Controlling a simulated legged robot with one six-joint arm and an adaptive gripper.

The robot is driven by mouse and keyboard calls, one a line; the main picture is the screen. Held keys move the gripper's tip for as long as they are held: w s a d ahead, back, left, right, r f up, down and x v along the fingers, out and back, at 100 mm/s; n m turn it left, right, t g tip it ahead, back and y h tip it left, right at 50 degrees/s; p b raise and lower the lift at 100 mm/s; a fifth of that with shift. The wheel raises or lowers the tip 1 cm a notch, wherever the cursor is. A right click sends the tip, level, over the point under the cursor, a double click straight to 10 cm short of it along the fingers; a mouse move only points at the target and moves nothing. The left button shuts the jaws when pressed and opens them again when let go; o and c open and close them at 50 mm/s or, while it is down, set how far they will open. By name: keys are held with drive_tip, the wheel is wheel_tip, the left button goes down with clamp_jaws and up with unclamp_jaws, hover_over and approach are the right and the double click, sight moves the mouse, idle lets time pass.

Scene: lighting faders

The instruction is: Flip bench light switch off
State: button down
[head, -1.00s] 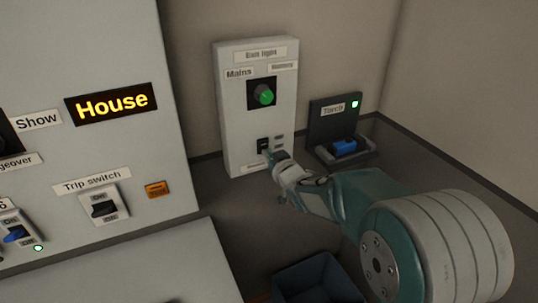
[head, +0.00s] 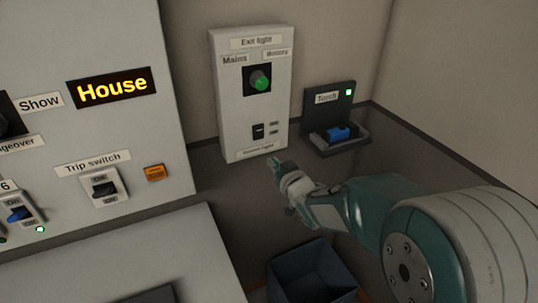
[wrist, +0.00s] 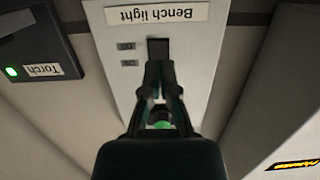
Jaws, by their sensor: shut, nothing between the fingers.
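The bench light switch (head: 258,131) is a small dark rocker low on the white wall panel (head: 232,100). It also shows in the wrist view (wrist: 158,48), upside down beside its Bench light label (wrist: 157,14). Its position is too small to tell. My gripper (head: 275,163) is shut and empty. In the head view it is just below and right of the switch, in front of the panel's lower edge, apart from the switch. In the wrist view the closed fingers (wrist: 159,72) point toward the switch and cover part of the panel.
A green Exit light knob (head: 260,79) sits above the switch. A torch (head: 338,133) lies in its cradle to the right, with a green lamp. The trip switch (head: 105,187) is on the left panel. A dark blue bin (head: 312,268) stands below my arm.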

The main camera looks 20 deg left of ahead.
drive_tip(key=s+d+r+m+h, duration=0.1)
drive_tip(key=d+r+m+h, duration=0.15)
drive_tip(key=d, duration=0.65)
drive_tip(key=s+d+r+m+t+h, duration=0.1)
drive_tip(key=s+d+h, duration=0.15)
drive_tip(key=d, duration=0.65)
drive_tip(key=s+d+r+m+h, duration=0.15)
drive_tip(key=d+h, duration=0.25)
drive_tip(key=d, duration=0.5)
drive_tip(key=s+d+m+g+h, duration=0.2)
drive_tip(key=s+d+g, duration=0.1)
drive_tip(key=s+d, duration=0.4)
drive_tip(key=s+d+m+g+h, duration=0.1)
drive_tip(key=s+d+m+g, duration=0.1)
drive_tip(key=s+d, duration=0.6)
drive_tip(key=s+m, duration=0.1)
drive_tip(key=s, duration=0.4)
drive_tip(key=shift+s+g+h, duration=0.35)
drive_tip(key=shift+g+h, duration=0.05)
